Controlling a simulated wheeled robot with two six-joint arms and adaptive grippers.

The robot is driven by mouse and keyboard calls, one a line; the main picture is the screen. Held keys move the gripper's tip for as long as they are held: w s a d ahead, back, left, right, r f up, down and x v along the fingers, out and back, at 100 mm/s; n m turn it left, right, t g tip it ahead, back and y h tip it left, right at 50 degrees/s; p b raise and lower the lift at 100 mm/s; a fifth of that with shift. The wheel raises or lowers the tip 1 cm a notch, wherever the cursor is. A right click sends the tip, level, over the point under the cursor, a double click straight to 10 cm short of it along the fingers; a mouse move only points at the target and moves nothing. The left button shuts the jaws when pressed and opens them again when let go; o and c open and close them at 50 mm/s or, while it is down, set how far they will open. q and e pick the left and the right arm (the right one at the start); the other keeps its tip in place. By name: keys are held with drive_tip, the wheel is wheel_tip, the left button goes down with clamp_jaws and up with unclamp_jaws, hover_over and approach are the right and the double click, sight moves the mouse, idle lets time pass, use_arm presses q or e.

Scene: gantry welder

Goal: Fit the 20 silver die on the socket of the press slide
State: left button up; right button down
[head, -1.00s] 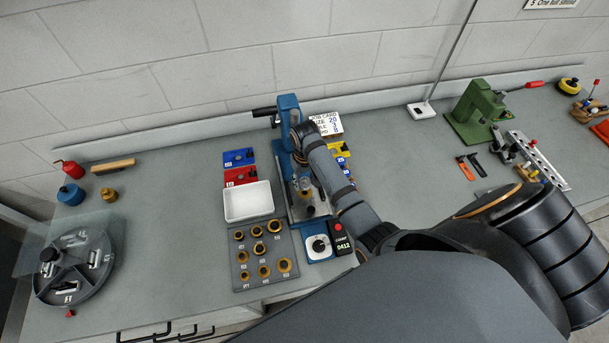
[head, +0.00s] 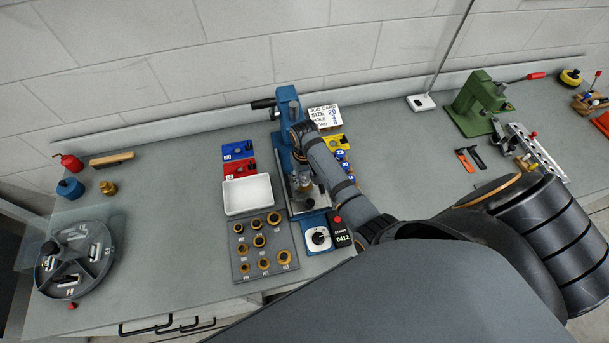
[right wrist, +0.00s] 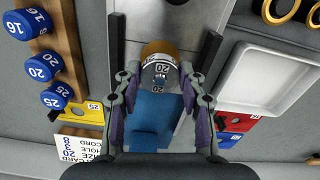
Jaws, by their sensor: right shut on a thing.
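The blue press (head: 288,112) stands at the middle of the bench. My right gripper (head: 304,186) is at the front of the press, above its base. In the right wrist view my right gripper (right wrist: 160,82) is shut on the silver die (right wrist: 160,72), which shows the number 20 between the two fingertips. A brass-coloured round part (right wrist: 158,48) shows right beside the die, partly covered by it. The socket of the press slide is not clearly visible, so I cannot tell whether the die touches it. My left gripper is not in view.
A white tray (head: 228,208) and a grey board (head: 241,274) with several brass rings lie left of the press. Blue numbered dies (right wrist: 44,66) stand in a wooden rack. The job card (head: 325,115) is behind. A dial unit (head: 318,239) sits in front.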

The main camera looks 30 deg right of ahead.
drive_tip(key=shift+f+b, duration=0.7)
drive_tip(key=shift+f, duration=0.6)
drive_tip(key=c, duration=0.7)
unclamp_jaws()
wheel_tip(320, 180, up, 12)
